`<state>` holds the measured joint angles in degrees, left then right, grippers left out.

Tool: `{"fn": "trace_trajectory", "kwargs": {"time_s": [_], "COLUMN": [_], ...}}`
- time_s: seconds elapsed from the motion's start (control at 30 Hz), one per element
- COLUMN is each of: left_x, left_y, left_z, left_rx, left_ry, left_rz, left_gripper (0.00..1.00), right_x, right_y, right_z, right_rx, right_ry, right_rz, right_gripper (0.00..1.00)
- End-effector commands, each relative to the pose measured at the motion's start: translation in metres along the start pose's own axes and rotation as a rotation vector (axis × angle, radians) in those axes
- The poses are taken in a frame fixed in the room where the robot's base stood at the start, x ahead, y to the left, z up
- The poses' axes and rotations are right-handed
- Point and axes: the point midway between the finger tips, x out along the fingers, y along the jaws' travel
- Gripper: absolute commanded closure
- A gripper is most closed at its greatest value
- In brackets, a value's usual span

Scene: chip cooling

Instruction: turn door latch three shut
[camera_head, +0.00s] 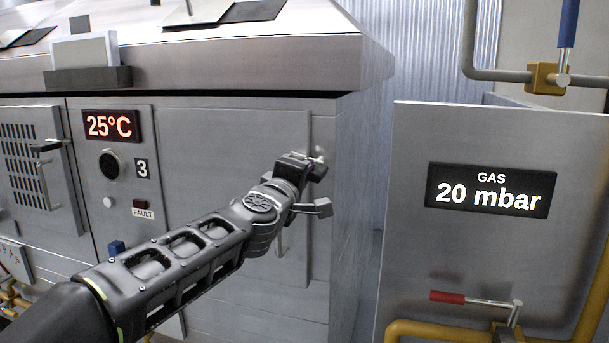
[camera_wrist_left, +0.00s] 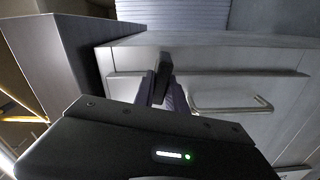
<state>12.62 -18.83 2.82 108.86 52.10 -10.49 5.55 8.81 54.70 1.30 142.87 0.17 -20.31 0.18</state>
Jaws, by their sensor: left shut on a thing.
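Door three (camera_head: 220,135) is a flat grey metal door beside the panel marked 3, and it looks flush in its frame. Its latch is a small dark lever (camera_wrist_left: 164,72) near the door's edge in the left wrist view. My left gripper (camera_head: 306,168) is at the upper right of the door, shut on this latch, with a finger on either side of the lever. In the head view the gripper and arm hide most of the latch, so its exact angle is hard to tell. My right gripper is in neither view.
A silver bar handle (camera_wrist_left: 235,104) sticks out from the door near the gripper. The panel left of the door shows a 25°C display (camera_head: 111,125). A grey gas cabinet (camera_head: 480,260) with a red-handled valve (camera_head: 448,297) and yellow pipes stands at right, past a narrow gap.

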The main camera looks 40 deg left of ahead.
Motion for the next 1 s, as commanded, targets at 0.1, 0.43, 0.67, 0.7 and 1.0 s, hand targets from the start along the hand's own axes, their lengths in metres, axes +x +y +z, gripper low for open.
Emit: {"fn": "trace_trajectory", "kwargs": {"time_s": [0.1, 0.43, 0.67, 0.7, 1.0], "left_x": [0.0002, 0.0002, 0.0002, 0.0002, 0.0002], "left_y": [-0.0017, -0.0022, -0.0022, -0.0022, -0.0023], "left_z": [0.001, 0.0009, 0.0009, 0.0009, 0.0009], "left_rx": [-0.088, -0.236, -0.258, -0.259, -0.259], "left_ry": [-0.002, -0.001, -0.001, -0.001, -0.001], "left_rz": [-0.001, -0.001, -0.001, -0.001, -0.001], "left_gripper": [1.0, 1.0, 1.0, 1.0, 0.78], "right_x": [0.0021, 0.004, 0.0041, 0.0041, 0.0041], "right_y": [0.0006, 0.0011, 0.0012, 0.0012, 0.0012], "right_z": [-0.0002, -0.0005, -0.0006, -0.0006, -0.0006], "right_rx": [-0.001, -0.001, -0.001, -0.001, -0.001], "right_ry": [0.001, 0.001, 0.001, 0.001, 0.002], "right_rz": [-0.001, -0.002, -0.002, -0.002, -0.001], "right_gripper": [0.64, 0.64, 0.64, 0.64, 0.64]}}
